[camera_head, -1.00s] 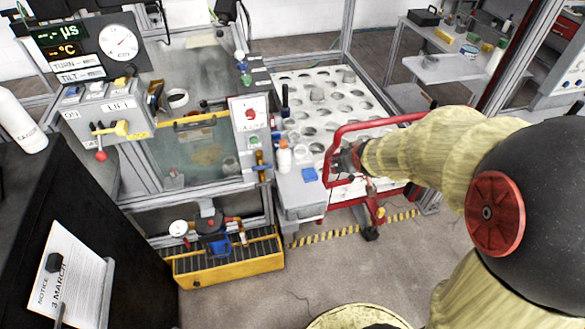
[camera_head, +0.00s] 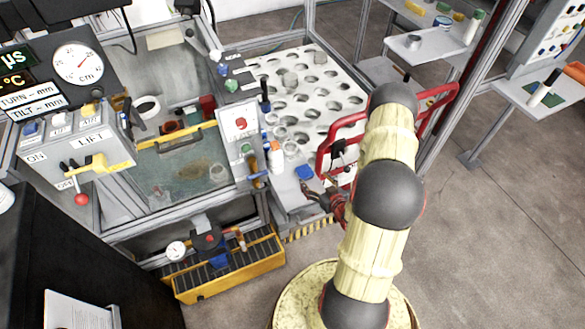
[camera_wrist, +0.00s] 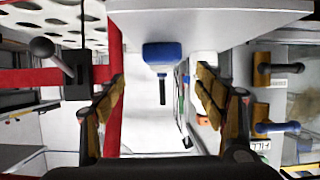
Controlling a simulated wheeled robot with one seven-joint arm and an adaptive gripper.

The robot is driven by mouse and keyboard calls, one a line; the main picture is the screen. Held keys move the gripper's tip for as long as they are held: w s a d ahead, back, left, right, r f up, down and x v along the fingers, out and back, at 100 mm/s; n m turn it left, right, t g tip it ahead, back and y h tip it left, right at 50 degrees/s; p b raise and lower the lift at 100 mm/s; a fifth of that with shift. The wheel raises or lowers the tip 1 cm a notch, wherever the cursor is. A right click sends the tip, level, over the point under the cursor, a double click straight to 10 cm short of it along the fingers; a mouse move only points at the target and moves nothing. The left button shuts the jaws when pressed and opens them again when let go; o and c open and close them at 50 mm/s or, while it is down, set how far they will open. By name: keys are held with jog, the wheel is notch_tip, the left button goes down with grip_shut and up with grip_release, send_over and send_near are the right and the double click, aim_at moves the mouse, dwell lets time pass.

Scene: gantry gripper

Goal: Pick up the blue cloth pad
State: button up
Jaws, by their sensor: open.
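The blue cloth pad (camera_head: 304,172) lies on a grey shelf (camera_head: 288,190) beside the white perforated rack, in front of an orange-and-white bottle. My gripper (camera_head: 315,184) is open and empty, just to the near right of the pad, close to the shelf's edge. In the wrist view a blue shape (camera_wrist: 162,52), apparently the pad, shows beyond and between the two spread fingers of my gripper (camera_wrist: 160,80), apart from them. A grey panel fills the top of that view.
A red tubular frame (camera_head: 322,160) stands close right of my gripper. Several small items, among them the bottle (camera_head: 276,158), crowd the shelf's back. A yellow tool tray (camera_head: 230,273) sits low at left. Open floor (camera_head: 480,250) lies to the right.

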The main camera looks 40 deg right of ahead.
aim_at(306, 172)
jog(key=shift+w+a+f, duration=0.1)
jog(key=shift+w+f, duration=0.2)
jog(key=shift+w, duration=0.1)
jog(key=b+x, duration=0.2)
jog(key=x, duration=0.5)
jog(key=shift+r, duration=0.1)
jog(key=shift+c, duration=0.9)
jog(key=c, duration=0.9)
